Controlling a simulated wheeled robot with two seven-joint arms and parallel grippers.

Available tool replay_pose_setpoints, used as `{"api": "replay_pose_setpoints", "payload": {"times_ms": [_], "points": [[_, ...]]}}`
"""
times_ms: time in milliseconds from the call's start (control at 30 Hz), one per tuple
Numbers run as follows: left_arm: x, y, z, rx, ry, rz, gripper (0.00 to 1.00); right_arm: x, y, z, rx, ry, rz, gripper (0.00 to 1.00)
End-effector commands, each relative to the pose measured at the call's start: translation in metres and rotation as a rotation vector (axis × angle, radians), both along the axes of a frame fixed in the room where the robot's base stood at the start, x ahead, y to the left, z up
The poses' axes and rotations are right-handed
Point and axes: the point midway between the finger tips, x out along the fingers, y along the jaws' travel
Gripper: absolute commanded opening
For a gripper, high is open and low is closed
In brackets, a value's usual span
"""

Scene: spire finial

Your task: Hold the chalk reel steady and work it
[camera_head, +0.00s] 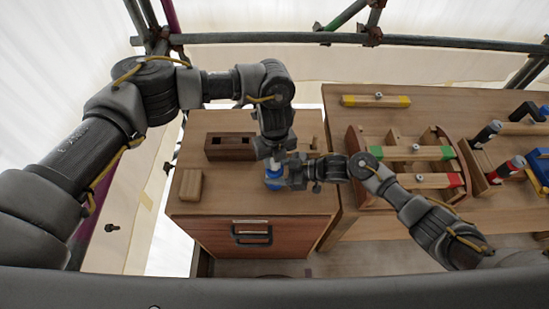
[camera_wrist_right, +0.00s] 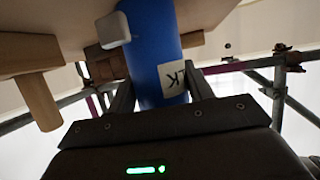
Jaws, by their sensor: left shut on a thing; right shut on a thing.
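The chalk reel (camera_head: 274,182) is a blue body near the front right of the cabinet top. In the right wrist view it is a blue cylinder (camera_wrist_right: 152,40) with a pale label showing part of a word, and a white rounded knob (camera_wrist_right: 115,29) beside it. My right gripper (camera_head: 283,181) reaches in from the right and is shut on the blue body, which sits between its fingers (camera_wrist_right: 158,98). My left gripper (camera_head: 272,164) comes down from above and is shut at the top of the reel. The arms hide exactly which part it grips.
On the cabinet top stand a dark wooden box (camera_head: 230,147) and a pale wooden block (camera_head: 187,185). A dark handle (camera_head: 252,234) is on the cabinet front. The bench at right carries a wooden tray (camera_head: 380,197), a yellow-ended level (camera_head: 376,101) and several tools. Scaffold bars (camera_head: 270,38) cross behind.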

Motion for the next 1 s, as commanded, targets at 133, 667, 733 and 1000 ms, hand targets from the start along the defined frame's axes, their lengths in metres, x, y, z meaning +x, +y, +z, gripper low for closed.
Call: {"api": "replay_pose_setpoints", "payload": {"times_ms": [133, 667, 733, 1000], "points": [[0.0006, 0.0000, 0.0005, 0.000, -0.001, -0.139, 0.08, -0.0006, -0.0002, -0.0007, -0.002, 0.002, 0.001, 0.26], [0.0005, -0.0005, 0.0005, -0.001, -0.001, -0.642, 0.08, -0.0007, -0.0002, -0.0008, -0.002, 0.002, 0.001, 0.26], [0.0005, -0.0005, 0.0005, -0.001, -0.001, -0.709, 0.08, -0.0007, -0.0002, -0.0008, -0.002, 0.002, 0.001, 0.26], [0.0006, -0.0007, 0.0009, 0.000, -0.001, -0.966, 0.08, -0.0008, -0.0002, -0.0008, -0.002, 0.002, 0.001, 0.26]]}}
